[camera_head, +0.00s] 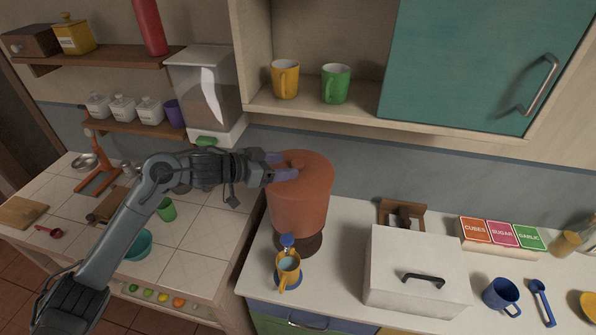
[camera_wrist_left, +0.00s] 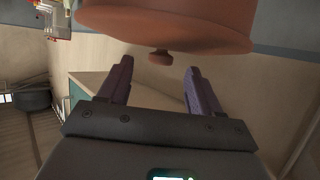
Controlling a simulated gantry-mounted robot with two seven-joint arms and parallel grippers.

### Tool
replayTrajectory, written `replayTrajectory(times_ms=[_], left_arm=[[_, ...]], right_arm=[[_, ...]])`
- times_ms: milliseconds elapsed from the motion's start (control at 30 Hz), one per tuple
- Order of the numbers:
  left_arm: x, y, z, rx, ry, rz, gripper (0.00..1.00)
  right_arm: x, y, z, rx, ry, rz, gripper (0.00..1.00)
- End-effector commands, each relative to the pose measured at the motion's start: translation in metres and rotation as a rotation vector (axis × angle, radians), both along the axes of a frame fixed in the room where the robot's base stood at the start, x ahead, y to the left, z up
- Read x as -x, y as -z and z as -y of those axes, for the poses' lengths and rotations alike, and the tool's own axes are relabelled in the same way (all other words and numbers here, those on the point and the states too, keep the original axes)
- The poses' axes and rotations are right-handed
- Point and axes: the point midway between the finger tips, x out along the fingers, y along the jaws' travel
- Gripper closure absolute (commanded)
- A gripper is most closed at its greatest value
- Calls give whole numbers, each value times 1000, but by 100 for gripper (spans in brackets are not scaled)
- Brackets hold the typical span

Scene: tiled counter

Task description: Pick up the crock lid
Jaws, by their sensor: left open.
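The crock (camera_head: 298,212) is a terracotta-coloured drum standing on the counter under the wall cabinet. Its lid (camera_head: 318,172) sits on top, with a small round knob (camera_head: 297,161) in the middle. My left gripper (camera_head: 287,165) reaches in from the left at lid height, its two purple fingers apart near the knob. In the left wrist view, the lid (camera_wrist_left: 165,30) and knob (camera_wrist_left: 160,57) appear upside down. The knob lies just beyond and between the open fingertips (camera_wrist_left: 158,65), with nothing held. My right gripper is not in view.
A white bread box (camera_head: 415,265) stands to the right. A clear dispenser (camera_head: 205,90) is behind my left arm. A shelf with yellow and green mugs (camera_head: 335,84) hangs above.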

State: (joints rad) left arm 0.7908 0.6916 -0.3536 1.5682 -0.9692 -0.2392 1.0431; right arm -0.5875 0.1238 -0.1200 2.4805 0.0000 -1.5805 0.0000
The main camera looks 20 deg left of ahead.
Motion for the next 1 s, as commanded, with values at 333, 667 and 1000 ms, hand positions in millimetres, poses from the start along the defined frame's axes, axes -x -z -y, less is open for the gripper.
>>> replayTrajectory(times_ms=[333,667,1000], left_arm=[[-25,4,19,2,0,-1,36],[-42,16,32,0,0,0,36],[-41,16,32,-1,0,1,60]], right_arm=[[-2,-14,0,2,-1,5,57],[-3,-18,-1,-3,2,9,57],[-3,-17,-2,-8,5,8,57]])
